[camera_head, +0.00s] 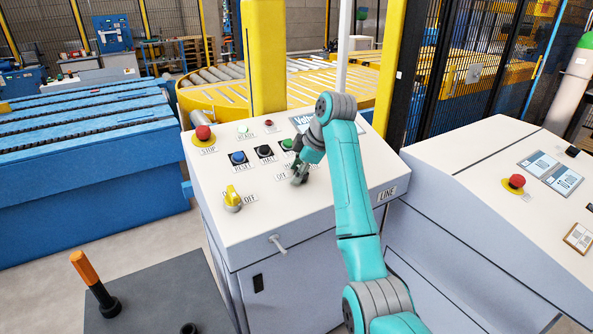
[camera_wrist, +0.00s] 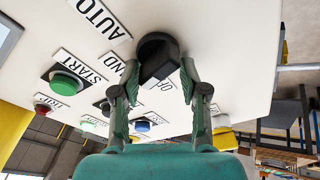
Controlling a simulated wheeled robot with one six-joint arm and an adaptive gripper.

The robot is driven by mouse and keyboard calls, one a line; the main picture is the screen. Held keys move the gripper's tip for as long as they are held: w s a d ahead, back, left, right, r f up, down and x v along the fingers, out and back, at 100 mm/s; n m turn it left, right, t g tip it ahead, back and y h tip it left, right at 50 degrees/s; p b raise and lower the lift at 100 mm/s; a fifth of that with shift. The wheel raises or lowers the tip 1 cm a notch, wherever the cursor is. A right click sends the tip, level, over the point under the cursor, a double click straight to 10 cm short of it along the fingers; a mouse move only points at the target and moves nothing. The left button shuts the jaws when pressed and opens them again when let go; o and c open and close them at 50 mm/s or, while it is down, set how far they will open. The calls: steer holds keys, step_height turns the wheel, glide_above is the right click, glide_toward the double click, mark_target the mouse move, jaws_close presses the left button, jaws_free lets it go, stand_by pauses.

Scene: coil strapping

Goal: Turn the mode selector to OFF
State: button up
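The mode selector (camera_wrist: 158,55) is a black rotary knob in the wrist view, with the labels AUTO (camera_wrist: 100,18), HAND (camera_wrist: 112,64) and a partly hidden OFF-like label (camera_wrist: 164,85) around it. My gripper (camera_wrist: 160,70) is open, with one finger on each side of the knob. A gap shows at the left finger; I cannot tell whether the right finger touches. The knob's exact pointing direction is unclear.
Left of my gripper are a yellow rotary switch (camera_head: 233,198), a blue button (camera_head: 238,158), a black button (camera_head: 264,151), a green button (camera_head: 288,144) and a red stop button (camera_head: 203,132). A second console (camera_head: 480,180) stands right. A bar handle (camera_head: 278,243) projects in front.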

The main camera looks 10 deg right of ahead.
steer(key=shift+a+r, duration=0.15)
steer(key=shift+a, duration=0.1)
stand_by(0.3)
